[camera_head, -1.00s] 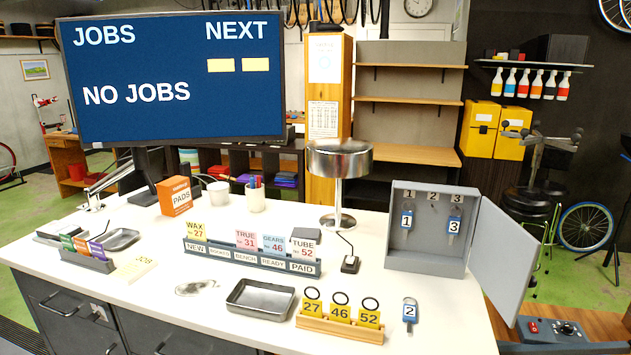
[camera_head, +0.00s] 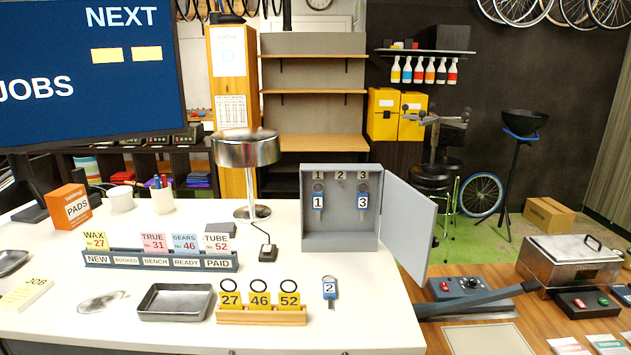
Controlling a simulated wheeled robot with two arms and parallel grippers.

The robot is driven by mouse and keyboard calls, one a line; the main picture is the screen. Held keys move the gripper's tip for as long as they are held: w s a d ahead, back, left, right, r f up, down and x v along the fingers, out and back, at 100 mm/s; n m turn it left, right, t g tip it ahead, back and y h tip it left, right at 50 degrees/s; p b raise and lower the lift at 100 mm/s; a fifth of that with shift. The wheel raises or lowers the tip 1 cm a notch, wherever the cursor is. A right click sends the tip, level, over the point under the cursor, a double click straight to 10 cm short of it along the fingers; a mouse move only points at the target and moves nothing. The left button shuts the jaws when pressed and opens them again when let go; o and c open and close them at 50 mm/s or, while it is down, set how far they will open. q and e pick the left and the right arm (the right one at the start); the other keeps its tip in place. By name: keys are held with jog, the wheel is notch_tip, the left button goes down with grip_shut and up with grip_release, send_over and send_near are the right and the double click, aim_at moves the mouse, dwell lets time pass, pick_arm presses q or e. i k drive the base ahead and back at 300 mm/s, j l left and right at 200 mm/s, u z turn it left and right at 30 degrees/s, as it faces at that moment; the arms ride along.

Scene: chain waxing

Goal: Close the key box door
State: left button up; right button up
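The grey key box (camera_head: 308,245) stands on the right part of the white counter, its front facing me. Its door (camera_head: 406,232) is hinged on the box's right side and stands wide open, swung out to the right past the counter's edge. A small dark latch (camera_head: 435,241) shows on the door's free edge. Inside, key 1 (camera_head: 318,202) hangs under label 1 and key 3 (camera_head: 362,202) under label 3. No key hangs under label 2. Key 2 (camera_head: 329,289), with a blue tag, lies on the counter in front of the box. Neither gripper is in view.
A wooden holder (camera_head: 262,316) with yellow tags, a metal tray (camera_head: 174,303) and a card rack (camera_head: 160,262) are left of key 2. A lamp (camera_head: 246,150) stands behind. A wooden bench (camera_head: 470,340) with a dark bar and a metal tank (camera_head: 570,262) is at right.

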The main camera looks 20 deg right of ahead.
aim_at(408, 218)
jog(key=l+z, duration=0.35)
jog(key=i+l+z, duration=0.1)
jog(key=l+z, duration=0.45)
jog(key=z, duration=0.15)
jog(key=i+l+z, duration=0.15)
jog(key=z, duration=0.2)
jog(key=i+l+z, duration=0.1)
jog(key=l+z, duration=0.3)
jog(key=i+l+u, duration=0.15)
jog(key=u, duration=0.15)
jog(key=i+l+u, duration=0.1)
jog(key=u, duration=0.2)
jog(key=l+u, duration=0.25)
jog(key=u, duration=0.15)
jog(key=i+l+u, duration=0.1)
jog(key=l+u, duration=0.15)
jog(key=u, duration=0.15)
jog(key=l+u, duration=0.25)
jog(key=u, duration=0.15)
jog(key=l+u, duration=0.25)
jog(key=u, duration=0.15)
